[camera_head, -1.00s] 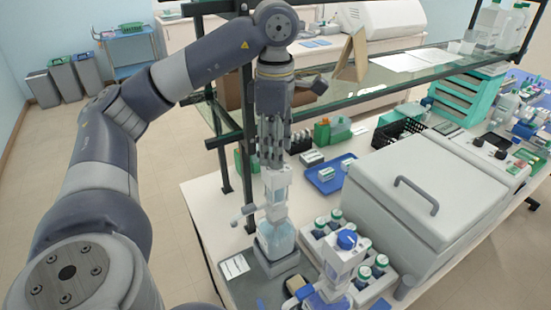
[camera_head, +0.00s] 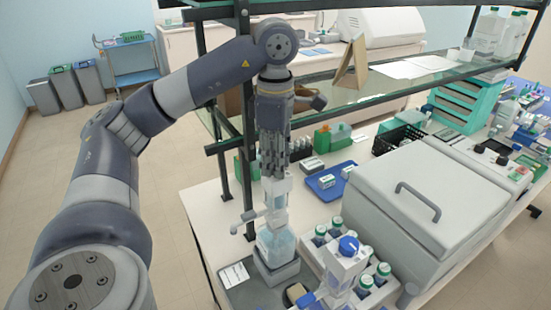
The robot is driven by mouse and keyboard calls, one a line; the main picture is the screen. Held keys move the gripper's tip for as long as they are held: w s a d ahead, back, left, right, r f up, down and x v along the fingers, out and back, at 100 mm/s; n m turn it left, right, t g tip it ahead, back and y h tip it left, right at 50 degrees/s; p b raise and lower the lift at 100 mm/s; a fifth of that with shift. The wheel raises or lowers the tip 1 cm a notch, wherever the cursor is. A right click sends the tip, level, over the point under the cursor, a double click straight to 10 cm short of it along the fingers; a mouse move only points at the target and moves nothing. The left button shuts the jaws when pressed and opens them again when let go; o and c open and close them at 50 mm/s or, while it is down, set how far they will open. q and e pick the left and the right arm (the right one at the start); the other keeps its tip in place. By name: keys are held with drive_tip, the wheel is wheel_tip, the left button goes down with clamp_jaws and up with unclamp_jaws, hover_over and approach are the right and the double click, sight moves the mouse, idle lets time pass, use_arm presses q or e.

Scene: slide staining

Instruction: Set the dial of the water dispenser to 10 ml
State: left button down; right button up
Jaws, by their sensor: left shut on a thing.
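The water dispenser (camera_head: 276,243) is a clear bottle with pale blue liquid and a white pump head with a side spout pointing left. It stands upright on a grey tray (camera_head: 240,297) at the front left of the bench. My left gripper (camera_head: 274,168) comes down from above and is shut on the top of the dispenser. Its fingers hide the top, and the dial setting cannot be read. A second dispenser (camera_head: 342,268) with a blue cap stands to the right. My right gripper is not in view.
A rack of dark bottles with green-white caps (camera_head: 383,268) stands right of the dispenser. A large grey lidded box (camera_head: 400,205) is beyond it. A black shelf post (camera_head: 220,150) and glass shelf (camera_head: 350,85) are close behind my arm. A blue tray (camera_head: 328,190) lies behind.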

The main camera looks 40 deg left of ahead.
use_arm(q)
drive_tip(key=shift+n, duration=0.3)
drive_tip(key=n+p, duration=0.1)
drive_tip(key=n, duration=0.2)
drive_tip(key=shift+n, duration=0.4)
drive_tip(key=n+p, duration=0.1)
drive_tip(key=n, duration=0.3)
drive_tip(key=shift+n, duration=0.3)
drive_tip(key=n, duration=0.4)
drive_tip(key=shift+d+p, duration=0.1)
drive_tip(key=shift+p, duration=0.3)
drive_tip(key=shift+n, duration=2.4)
drive_tip(key=shift+p, duration=0.3)
drive_tip(key=c, duration=1.3)
unclamp_jaws()
